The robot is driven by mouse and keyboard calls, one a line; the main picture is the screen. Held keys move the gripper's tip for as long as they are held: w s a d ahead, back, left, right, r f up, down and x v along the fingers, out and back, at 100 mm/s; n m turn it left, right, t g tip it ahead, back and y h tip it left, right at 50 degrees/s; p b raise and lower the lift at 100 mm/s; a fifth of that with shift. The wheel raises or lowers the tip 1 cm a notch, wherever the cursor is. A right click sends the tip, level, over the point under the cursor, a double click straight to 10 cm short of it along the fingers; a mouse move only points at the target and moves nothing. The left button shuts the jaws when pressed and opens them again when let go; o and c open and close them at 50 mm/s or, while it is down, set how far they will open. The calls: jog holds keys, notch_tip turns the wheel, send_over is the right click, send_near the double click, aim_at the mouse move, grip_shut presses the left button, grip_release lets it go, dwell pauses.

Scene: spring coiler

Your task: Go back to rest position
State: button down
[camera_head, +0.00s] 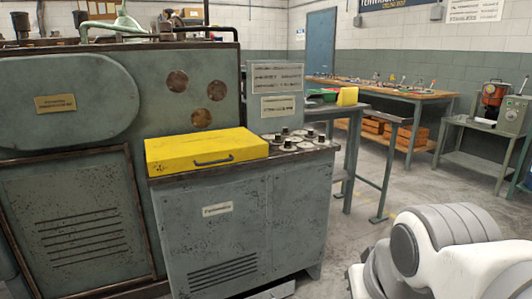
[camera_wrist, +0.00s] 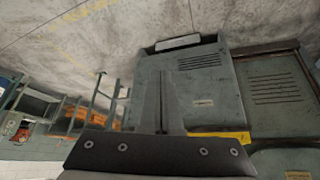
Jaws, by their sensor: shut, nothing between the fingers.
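My gripper (camera_wrist: 168,75) shows in the wrist view with its two fingers together, shut and empty. Its dark mounting plate spans the bottom of that view. The wrist picture is upside down, and the grey-green machine cabinet (camera_wrist: 195,80) appears beyond the fingers, apart from them as far as I can tell. In the head view, white and grey links of my arm fill the lower right corner, and my gripper is out of that picture.
The spring coiler cabinet (camera_head: 245,235) carries a yellow lidded box (camera_head: 205,150) and several dark knobs (camera_head: 292,140). A workbench (camera_head: 405,92) and a small side table (camera_head: 472,128) stand behind at the right. The floor (camera_head: 390,215) between is open.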

jog(key=s+r+p, duration=0.3)
jog(key=r+p, duration=2.4)
jog(key=p, duration=0.1)
jog(key=shift+d+g+p, duration=0.2)
jog(key=shift+g+p, duration=0.1)
jog(key=shift+a, duration=0.1)
